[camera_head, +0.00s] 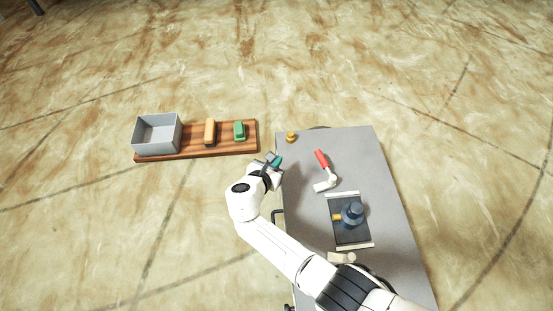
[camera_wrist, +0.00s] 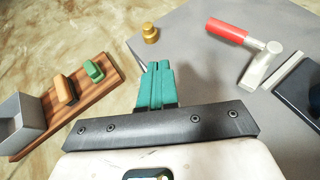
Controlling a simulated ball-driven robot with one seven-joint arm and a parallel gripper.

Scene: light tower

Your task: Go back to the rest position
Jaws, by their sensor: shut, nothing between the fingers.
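My gripper (camera_head: 276,163) is shut and empty, at the end of my white arm. Its green fingers lie side by side in the wrist view (camera_wrist: 154,80). In the head view it is above the left edge of the grey table (camera_head: 350,150), between the table and the wooden board. How high it is above the table I cannot tell.
A wooden board (camera_head: 250,143) bears a grey box (camera_head: 156,149), a tan block (camera_head: 210,132) and a green block (camera_head: 239,131). On the table are a brass knob (camera_head: 291,137), a red-handled tool (camera_head: 321,159) and a dark plate (camera_head: 344,233) with a blue-grey round part (camera_head: 353,213).

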